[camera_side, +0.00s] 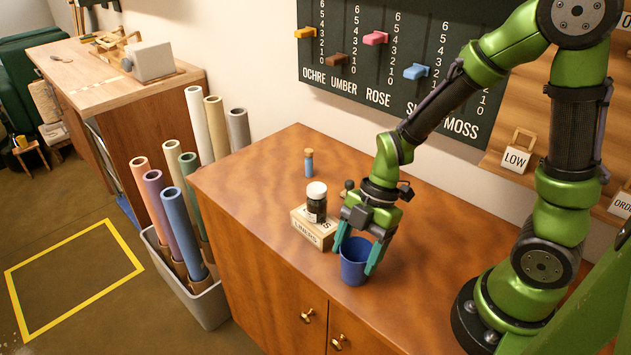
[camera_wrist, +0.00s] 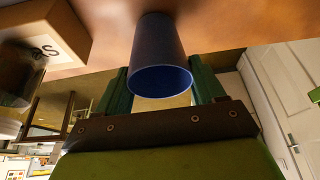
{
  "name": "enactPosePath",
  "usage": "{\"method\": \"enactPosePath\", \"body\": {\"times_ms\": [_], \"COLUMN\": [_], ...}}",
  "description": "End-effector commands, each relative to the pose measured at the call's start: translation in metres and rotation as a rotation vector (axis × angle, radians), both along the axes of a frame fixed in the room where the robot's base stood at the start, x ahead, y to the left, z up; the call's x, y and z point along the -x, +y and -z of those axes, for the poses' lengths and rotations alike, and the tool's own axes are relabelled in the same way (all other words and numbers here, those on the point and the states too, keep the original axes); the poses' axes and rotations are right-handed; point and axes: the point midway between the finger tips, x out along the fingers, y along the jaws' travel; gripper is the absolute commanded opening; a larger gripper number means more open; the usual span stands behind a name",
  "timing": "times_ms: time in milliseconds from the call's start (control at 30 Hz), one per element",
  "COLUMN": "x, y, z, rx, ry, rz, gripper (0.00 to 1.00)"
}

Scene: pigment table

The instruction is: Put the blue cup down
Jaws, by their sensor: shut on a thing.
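The blue cup (camera_side: 353,271) is upright at the front of the brown cabinet top (camera_side: 265,165), right of a wooden block. My gripper (camera_side: 357,257) points down with its teal fingers on either side of the cup, shut on it. In the wrist view, the cup (camera_wrist: 160,50) sits between the two fingers (camera_wrist: 162,88), its open mouth facing the camera and its base toward the wood surface. The cup's base is at or very close to the top; I cannot tell whether it touches.
The lettered wooden block (camera_side: 314,228) with a dark, white-capped jar (camera_side: 316,203) on it stands close left of the cup. A small corked blue vial (camera_side: 309,163) stands farther back. Rolled tubes (camera_side: 180,230) fill a bin beside the cabinet. The top's front edge is near.

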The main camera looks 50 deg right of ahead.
Motion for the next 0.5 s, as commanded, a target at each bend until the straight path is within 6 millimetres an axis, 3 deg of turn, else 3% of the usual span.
{"method": "enactPosePath", "body": {"times_ms": [67,100,233,500], "x": [0.0002,0.0001,0.0001,0.0], "y": [-0.0001,-0.0001,0.0,0.0], "z": [0.0028,0.0026,0.0023,0.0018], "rx": [0.0,0.0,0.0,0.0], "ry": [0.001,0.001,0.001,0.0], "rz": [0.001,0.0,0.0,0.0], "gripper": [0.39,0.73,0.93,0.94]}}
